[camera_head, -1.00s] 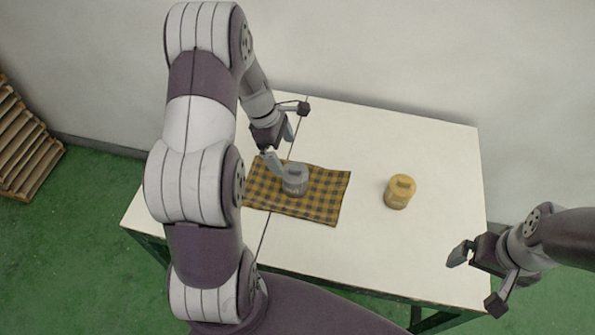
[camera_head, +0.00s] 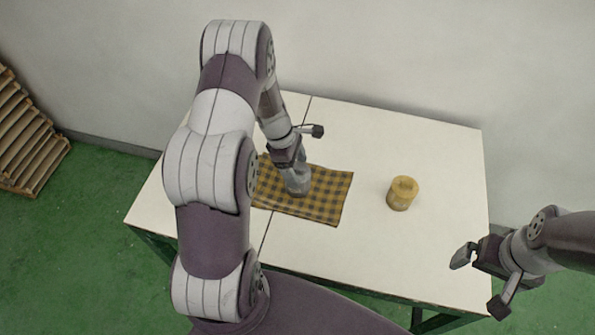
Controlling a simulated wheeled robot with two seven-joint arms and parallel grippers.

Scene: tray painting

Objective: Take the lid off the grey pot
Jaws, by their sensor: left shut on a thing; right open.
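The grey pot (camera_head: 298,188) stands upright on the yellow-and-black checked cloth (camera_head: 325,205) on the white table. My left gripper (camera_head: 296,172) is right over the pot from behind, shut on the top of it, where the lid is. The gripper hides most of the lid, so I cannot see a gap between lid and pot. My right gripper (camera_head: 466,262) is open and empty, out by the right front corner of the table.
A yellow lidded pot (camera_head: 401,194) stands on the bare table (camera_head: 375,255) right of the cloth. Wooden slatted pallets (camera_head: 30,140) stand on the green floor at far left.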

